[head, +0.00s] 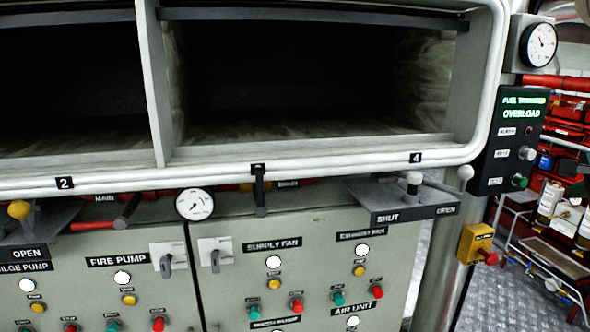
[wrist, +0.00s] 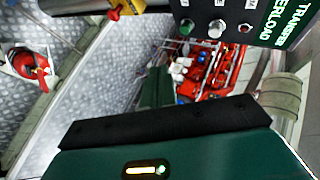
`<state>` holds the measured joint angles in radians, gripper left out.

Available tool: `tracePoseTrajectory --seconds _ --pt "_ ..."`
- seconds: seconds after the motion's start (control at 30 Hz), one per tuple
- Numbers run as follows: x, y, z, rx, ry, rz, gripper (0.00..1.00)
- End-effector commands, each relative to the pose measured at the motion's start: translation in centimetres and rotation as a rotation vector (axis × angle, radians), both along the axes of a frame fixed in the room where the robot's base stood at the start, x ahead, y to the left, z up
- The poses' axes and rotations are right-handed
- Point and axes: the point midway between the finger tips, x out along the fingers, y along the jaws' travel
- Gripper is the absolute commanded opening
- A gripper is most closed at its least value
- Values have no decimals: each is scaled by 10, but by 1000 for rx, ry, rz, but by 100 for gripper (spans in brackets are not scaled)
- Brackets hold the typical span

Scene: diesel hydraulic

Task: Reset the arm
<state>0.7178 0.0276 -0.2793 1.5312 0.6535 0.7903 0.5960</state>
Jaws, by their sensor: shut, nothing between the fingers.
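My gripper (wrist: 165,120) fills the lower part of the wrist view as a dark green body with a black front edge. It is shut with nothing in it. The wrist view is turned on its side. Beyond the gripper are the black fuel transfer overload panel (wrist: 235,22) and patterned metal floor. My arm does not show in the head view, and nothing is seen touching the gripper.
The head view shows a grey control cabinet (head: 330,232) with switches and coloured buttons, under two dark open compartments. The overload panel (head: 507,140) and a yellow button box (head: 476,244) are at right. Red shelving with a cart (head: 545,265) stands behind.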

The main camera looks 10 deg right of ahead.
Motion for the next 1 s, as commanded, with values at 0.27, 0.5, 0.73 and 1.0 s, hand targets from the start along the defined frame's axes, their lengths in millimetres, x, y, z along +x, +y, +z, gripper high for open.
tracePoseTrajectory --seconds 0.27,0.5,0.73,1.0 --pt "19 88 -21 -71 106 210 0" --pt "15 213 -59 -209 252 528 0" --pt "-34 352 -122 -463 432 961 0" --pt "-117 442 -202 -810 606 1393 0"
